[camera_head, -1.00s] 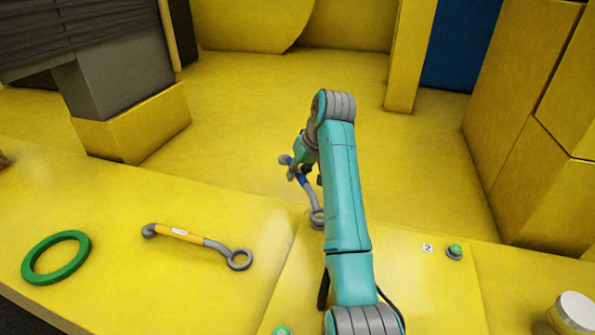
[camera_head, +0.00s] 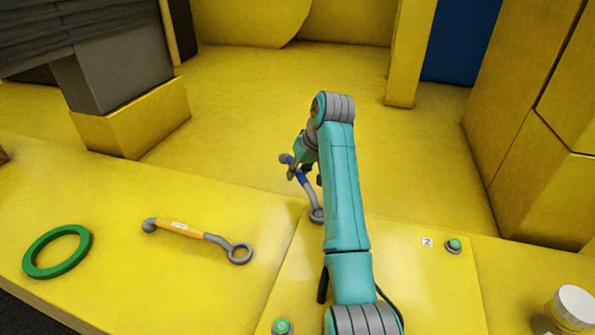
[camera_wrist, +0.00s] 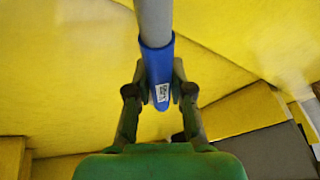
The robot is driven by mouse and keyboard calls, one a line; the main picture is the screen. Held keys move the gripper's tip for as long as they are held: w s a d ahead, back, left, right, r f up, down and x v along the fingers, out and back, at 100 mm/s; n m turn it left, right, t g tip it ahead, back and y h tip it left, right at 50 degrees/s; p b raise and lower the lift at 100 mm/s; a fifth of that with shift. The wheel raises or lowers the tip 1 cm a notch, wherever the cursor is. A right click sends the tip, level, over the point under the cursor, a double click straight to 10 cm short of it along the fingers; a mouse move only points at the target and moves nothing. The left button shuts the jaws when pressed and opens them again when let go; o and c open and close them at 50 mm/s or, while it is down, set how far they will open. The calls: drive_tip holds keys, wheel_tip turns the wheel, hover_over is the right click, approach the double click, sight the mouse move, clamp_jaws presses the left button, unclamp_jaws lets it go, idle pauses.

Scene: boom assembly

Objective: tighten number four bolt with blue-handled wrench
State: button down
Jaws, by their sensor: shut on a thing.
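The blue-handled wrench (camera_head: 302,178) is in my gripper (camera_head: 297,168), behind my teal arm in the head view. Its grey ring end (camera_head: 316,215) is low at the far edge of the yellow panel, partly covered by my arm. I cannot tell whether the ring is around a bolt. In the wrist view, the blue handle (camera_wrist: 157,70) sits between both fingers of my gripper (camera_wrist: 160,88), which are shut on it, and the grey shaft runs up out of view. No number four label is visible.
A green-topped bolt (camera_head: 453,246) stands beside a "2" label (camera_head: 427,242). Another green-topped bolt (camera_head: 282,326) is at the bottom edge. A yellow-handled wrench (camera_head: 180,229) and a green ring (camera_head: 57,251) lie left. A white-lidded jar (camera_head: 571,310) stands lower right.

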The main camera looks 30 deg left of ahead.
drive_tip(key=shift+w, duration=0.1)
idle(0.3)
drive_tip(key=shift+w+d+m, duration=0.25)
drive_tip(key=shift+m, duration=0.05)
drive_tip(key=shift+d, duration=0.1)
drive_tip(key=shift+w+d+m+t, duration=0.2)
drive_tip(key=shift+w+m+t, duration=0.1)
drive_tip(key=shift+m, duration=0.1)
idle(0.5)
drive_tip(key=shift+w+d+m, duration=0.3)
drive_tip(key=shift+r, duration=0.1)
idle(0.3)
drive_tip(key=shift+w+d+m+t, duration=0.25)
drive_tip(key=shift+d+m+t, duration=0.05)
drive_tip(key=shift+m, duration=0.1)
